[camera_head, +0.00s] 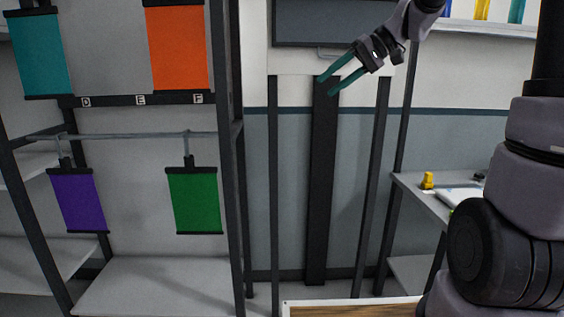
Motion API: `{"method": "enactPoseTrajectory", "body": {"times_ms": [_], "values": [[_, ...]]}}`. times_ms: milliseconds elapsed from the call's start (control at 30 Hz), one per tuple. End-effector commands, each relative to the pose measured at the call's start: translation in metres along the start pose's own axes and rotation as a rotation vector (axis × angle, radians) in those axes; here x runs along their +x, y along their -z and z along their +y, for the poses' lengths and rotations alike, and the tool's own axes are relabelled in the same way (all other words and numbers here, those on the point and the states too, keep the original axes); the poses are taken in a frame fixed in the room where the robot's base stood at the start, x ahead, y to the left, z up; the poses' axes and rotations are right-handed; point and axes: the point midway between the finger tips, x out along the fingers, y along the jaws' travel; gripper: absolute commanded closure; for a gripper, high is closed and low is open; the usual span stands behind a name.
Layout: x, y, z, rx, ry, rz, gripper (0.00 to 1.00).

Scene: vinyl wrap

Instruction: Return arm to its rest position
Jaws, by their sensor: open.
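My gripper (336,86) is at the upper middle right, in front of the wall and a dark upright post. Its two teal fingers are apart with nothing between them, and they point down and to the left. The lower part of my arm (500,240) fills the right edge. The gripper is well clear of the rack on the left and touches nothing that I can see. The middle of my arm is partly out of the frame at the top.
A rack at left holds hanging vinyl sheets: teal (42,55), orange (178,48), purple (78,200) and green (194,200). A side table (425,201) with a small yellow item (427,181) stands at right.

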Motion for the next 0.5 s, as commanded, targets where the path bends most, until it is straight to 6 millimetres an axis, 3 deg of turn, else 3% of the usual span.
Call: {"method": "enactPoseTrajectory", "body": {"times_ms": [33,200,400,500], "values": [[-0.006,-0.023,-0.003,0.023,-0.083,0.006,0.56],[-0.031,-0.087,0.01,0.142,-0.341,0.085,0.56],[-0.065,-0.148,0.03,0.249,-0.553,0.277,0.56],[-0.077,-0.168,0.038,0.284,-0.608,0.371,0.56]]}}
